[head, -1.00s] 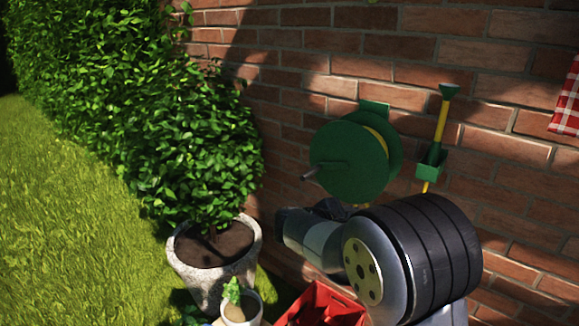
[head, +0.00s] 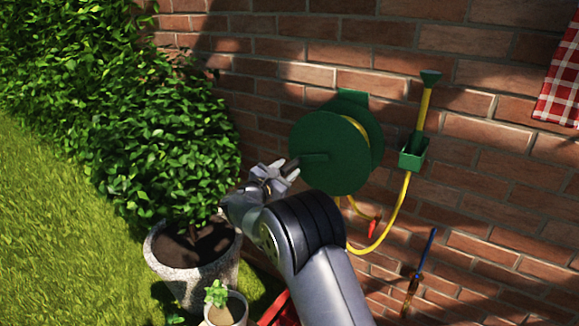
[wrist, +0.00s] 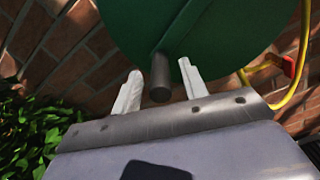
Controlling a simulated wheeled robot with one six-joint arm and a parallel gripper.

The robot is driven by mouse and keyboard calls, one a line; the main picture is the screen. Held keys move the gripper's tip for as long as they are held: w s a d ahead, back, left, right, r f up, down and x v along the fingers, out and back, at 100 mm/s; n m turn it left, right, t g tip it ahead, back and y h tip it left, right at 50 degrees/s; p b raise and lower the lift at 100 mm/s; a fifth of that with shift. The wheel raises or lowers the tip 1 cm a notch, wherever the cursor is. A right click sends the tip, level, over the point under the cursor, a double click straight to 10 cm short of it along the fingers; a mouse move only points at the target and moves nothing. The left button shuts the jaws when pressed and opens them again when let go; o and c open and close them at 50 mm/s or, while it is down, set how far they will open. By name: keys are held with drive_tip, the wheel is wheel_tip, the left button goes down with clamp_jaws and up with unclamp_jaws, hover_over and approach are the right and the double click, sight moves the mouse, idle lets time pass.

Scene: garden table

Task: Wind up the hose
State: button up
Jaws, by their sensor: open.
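A green hose reel (head: 330,152) hangs on the brick wall, with a crank arm (head: 313,157) on its front face. The yellow hose (head: 391,221) hangs in a loop below the reel and runs up to a green-tipped nozzle in a green wall holder (head: 414,153). My gripper (head: 289,165) is at the left side of the reel, by the crank handle. In the wrist view my gripper (wrist: 160,92) is open, and the dark grey handle (wrist: 159,78) stands between its two pale fingers, with gaps on both sides. The reel's green disc (wrist: 215,35) fills the top.
A leafy bush in a stone pot (head: 190,272) stands left of my arm. A small potted plant (head: 225,308) and a red crate (head: 277,312) are below. A red checked cloth (head: 560,90) hangs at the right. A blue-handled tool (head: 420,265) is at the lower right.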

drive_tip(key=shift+x, duration=1.1)
clamp_jaws()
